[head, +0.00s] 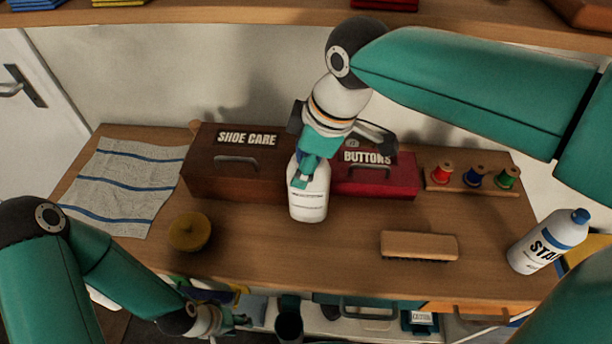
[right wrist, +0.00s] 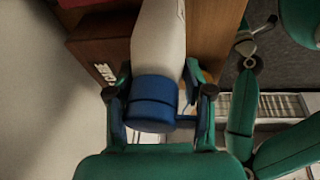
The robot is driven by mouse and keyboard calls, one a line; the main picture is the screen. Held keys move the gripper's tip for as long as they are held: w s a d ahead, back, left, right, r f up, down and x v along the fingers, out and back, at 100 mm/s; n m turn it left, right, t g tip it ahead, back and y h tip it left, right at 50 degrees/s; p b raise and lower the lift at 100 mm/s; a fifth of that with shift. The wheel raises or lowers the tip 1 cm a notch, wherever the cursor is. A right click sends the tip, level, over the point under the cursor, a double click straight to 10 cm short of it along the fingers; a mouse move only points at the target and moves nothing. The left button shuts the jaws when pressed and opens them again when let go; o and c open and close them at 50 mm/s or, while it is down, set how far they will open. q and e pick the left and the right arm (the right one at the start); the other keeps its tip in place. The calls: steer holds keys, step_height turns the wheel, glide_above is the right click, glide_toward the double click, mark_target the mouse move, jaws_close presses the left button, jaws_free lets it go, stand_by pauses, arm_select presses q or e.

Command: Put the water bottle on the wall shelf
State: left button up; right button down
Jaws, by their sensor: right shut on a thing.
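A white bottle (head: 308,204) with a blue cap is upright over the middle of the wooden table, in front of the two boxes. Its label is too small to read. My right gripper (head: 314,170) is shut around its top from above. In the right wrist view the blue cap (right wrist: 149,104) sits between the fingers. I cannot tell whether its base touches the table. The wall shelf (head: 250,18) is the wooden board across the top of the head view. My left gripper (head: 226,322) is low, below the table's front edge; its fingers are unclear.
A brown shoe care box (head: 225,180) and a red buttons box (head: 385,180) stand behind the bottle. A brush (head: 419,246), thread spools (head: 474,178), a second bottle marked "STA" (head: 540,246), a yellow round thing (head: 189,232) and a striped cloth (head: 125,185) lie around.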

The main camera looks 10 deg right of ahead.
mark_target(310, 205)
step_height(310, 205, down, 4)
steer(key=b, duration=0.3)
steer(key=shift+w+r, duration=0.15)
steer(key=shift+r, duration=0.05)
steer(key=shift+c, duration=2.2)
jaws_free()
steer(key=shift+f, duration=0.1)
